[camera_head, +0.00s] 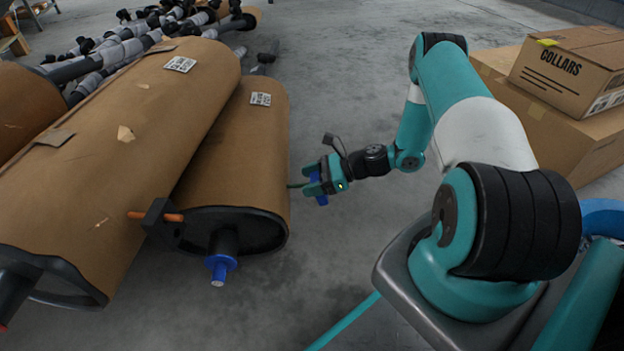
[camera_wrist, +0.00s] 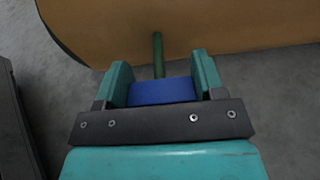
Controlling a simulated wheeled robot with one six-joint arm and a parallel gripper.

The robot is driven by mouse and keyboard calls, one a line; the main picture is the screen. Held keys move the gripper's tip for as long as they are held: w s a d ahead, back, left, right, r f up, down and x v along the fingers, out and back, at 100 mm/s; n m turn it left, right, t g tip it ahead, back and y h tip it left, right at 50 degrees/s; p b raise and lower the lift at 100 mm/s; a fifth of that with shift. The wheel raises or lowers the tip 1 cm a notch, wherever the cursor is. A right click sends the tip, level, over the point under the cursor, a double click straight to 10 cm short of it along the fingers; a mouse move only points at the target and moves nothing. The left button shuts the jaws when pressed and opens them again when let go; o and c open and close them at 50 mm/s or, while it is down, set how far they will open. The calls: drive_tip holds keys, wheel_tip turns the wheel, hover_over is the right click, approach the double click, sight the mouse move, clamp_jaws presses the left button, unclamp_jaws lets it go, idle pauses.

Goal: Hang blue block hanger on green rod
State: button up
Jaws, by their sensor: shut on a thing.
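The blue block hanger (camera_wrist: 163,92) sits between the two teal fingers of my gripper (camera_wrist: 161,77) in the wrist view. In the head view my gripper (camera_head: 318,178) is beside the smaller brown muffler, with a bit of the blue block (camera_head: 321,200) showing below the fingers. The green rod (camera_wrist: 158,55) runs from the brown muffler side to the far edge of the blue block. In the head view the green rod (camera_head: 297,185) shows as a short piece left of my gripper. Whether the rod enters the block is hidden.
The smaller muffler (camera_head: 240,150) lies beside a larger brown muffler (camera_head: 130,150). An orange rod (camera_head: 140,215) with a black block (camera_head: 162,218) stands near their front ends. A blue collar (camera_head: 220,264) is on the smaller muffler's pipe. Cartons (camera_head: 575,70) stand at right. Floor between is clear.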

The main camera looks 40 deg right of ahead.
drive_tip(key=shift+a+r, duration=0.15)
drive_tip(key=shift+a, duration=0.3)
drive_tip(key=o, duration=1.5)
drive_tip(key=shift+c, duration=0.2)
drive_tip(key=p+v, duration=0.8)
drive_tip(key=v, duration=1)
drive_tip(key=shift+d+f, duration=0.25)
drive_tip(key=shift+d, duration=0.05)
drive_tip(key=shift+w, duration=0.2)
